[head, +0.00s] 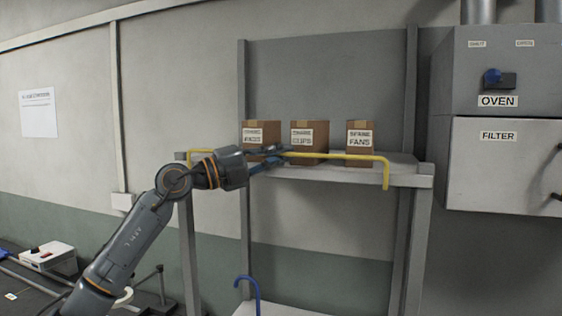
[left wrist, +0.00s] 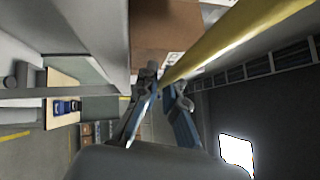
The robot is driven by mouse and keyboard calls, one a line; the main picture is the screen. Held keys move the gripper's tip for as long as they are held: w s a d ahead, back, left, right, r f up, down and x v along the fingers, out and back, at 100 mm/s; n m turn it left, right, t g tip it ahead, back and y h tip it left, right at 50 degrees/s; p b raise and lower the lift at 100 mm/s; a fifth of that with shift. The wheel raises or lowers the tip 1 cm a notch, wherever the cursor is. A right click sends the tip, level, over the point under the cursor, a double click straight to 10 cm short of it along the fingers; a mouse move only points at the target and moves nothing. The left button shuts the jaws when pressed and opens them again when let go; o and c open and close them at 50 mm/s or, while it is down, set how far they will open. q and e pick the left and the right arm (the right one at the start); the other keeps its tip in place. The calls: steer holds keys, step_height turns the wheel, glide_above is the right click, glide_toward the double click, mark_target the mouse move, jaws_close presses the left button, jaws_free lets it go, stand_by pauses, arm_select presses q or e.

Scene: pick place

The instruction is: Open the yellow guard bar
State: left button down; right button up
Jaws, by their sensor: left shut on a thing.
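The yellow guard bar (head: 340,156) runs across the front of the upper shelf (head: 385,176), with its right end bent down at the right post. Its left end shows at the left post. My left gripper (head: 283,152) reaches in from the left and is shut on the bar near its middle. In the left wrist view, the bar (left wrist: 235,36) runs from the upper right down to the closed fingertips (left wrist: 167,84). The fingers hide part of the bar. My right gripper is not in view.
Cardboard boxes labelled FANS (head: 360,143) and CLIPS (head: 309,142), and another box (head: 261,135), stand on the shelf behind the bar. A grey OVEN cabinet (head: 500,90) is at the right. A blue curved handle (head: 247,282) rises below the shelf.

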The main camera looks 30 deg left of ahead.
arm_select(q)
steer(key=s+f+m+g+h+b, duration=0.2)
steer(key=m+g+h+b, duration=0.5)
steer(key=m, duration=0.8)
steer(key=s+d+f+m+g+h+b, duration=0.1)
steer(key=s+f+m+g+h+b, duration=0.2)
steer(key=m+g+h+b, duration=0.5)
steer(key=shift+s+d+f+m+g+h, duration=0.2)
steer(key=shift+f+m+g+h, duration=0.35)
steer(key=shift+m, duration=3.05)
steer(key=shift+g, duration=0.35)
steer(key=c, duration=1.7)
jaws_free()
steer(key=v, duration=0.7)
steer(key=shift+a+f, duration=0.2)
steer(key=shift+a, duration=0.05)
